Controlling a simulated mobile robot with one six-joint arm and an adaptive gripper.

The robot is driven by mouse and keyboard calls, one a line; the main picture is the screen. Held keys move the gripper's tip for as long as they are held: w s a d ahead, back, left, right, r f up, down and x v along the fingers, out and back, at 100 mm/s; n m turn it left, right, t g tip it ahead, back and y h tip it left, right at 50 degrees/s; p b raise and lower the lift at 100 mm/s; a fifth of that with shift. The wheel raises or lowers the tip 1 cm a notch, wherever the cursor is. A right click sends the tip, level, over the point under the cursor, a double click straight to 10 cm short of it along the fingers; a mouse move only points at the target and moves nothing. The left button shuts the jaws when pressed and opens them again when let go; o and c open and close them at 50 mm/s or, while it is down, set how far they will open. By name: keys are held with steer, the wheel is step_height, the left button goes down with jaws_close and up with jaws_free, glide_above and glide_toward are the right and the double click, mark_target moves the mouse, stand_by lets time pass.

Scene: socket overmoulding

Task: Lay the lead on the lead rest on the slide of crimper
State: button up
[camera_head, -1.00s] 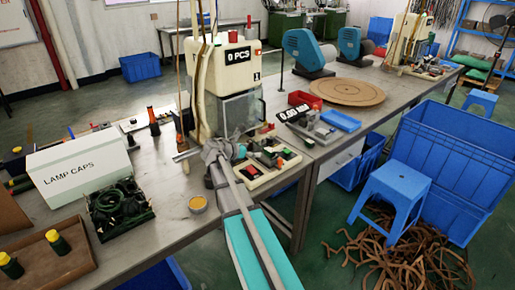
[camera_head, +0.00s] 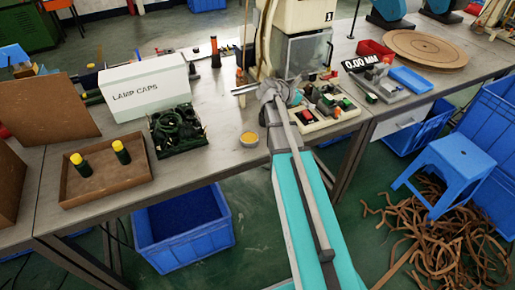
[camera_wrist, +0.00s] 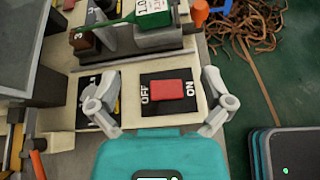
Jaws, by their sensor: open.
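My gripper (camera_head: 272,92) is open and empty, over the bench front by a cream press-like machine (camera_head: 267,40) that may be the crimper. In the wrist view my gripper (camera_wrist: 158,108) has its fingers spread on either side of a red OFF/ON switch (camera_wrist: 166,90). Dark, looped leads (camera_head: 180,125) lie tangled in a black tray (camera_head: 186,148) left of my gripper. I cannot pick out a single lead. I cannot make out the lead rest or slide; the machine's lower front is partly behind my gripper.
A white LAMP CAPS box (camera_head: 146,93) stands behind the tray. A brown tray (camera_head: 105,188) holds two yellow-and-black parts. A blue stool (camera_head: 455,165) and a brown strip heap (camera_head: 440,230) are on the floor.

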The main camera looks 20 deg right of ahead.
steer(key=s+a+f+m+y, duration=0.1)
steer(key=a+m, duration=0.1)
steer(key=a, duration=0.1)
steer(key=s+a+f+m+y, duration=0.1)
steer(key=a+f, duration=0.1)
steer(key=s+a+f+m+y, duration=0.1)
steer(key=s+a+f+m, duration=0.1)
steer(key=a, duration=0.1)
steer(key=shift+a+m+y, duration=0.3)
steer(key=shift+a+y, duration=0.05)
steer(key=shift+y, duration=0.05)
steer(key=s+a+f+m+y, duration=0.1)
steer(key=a, duration=0.1)
steer(key=s+a+f+m+y, duration=0.1)
steer(key=a+m, duration=0.1)
steer(key=a, duration=0.1)
steer(key=s+a+f+m+y, duration=0.1)
steer(key=a, duration=0.1)
steer(key=shift+s+a, duration=0.3)
steer(key=shift+s, duration=0.05)
steer(key=s+a+f+m+y, duration=0.1)
steer(key=s+a+m+y, duration=0.2)
steer(key=a, duration=0.4)
steer(key=s+a+f+m+g+y, duration=0.1)
steer(key=s+a+m+y, duration=0.1)
steer(key=s+a+m, duration=0.2)
steer(key=a, duration=0.3)
steer(key=shift+s+a+m+y, duration=0.2)
steer(key=shift+s+m+y, duration=0.05)
steer(key=shift+m+y, duration=0.15)
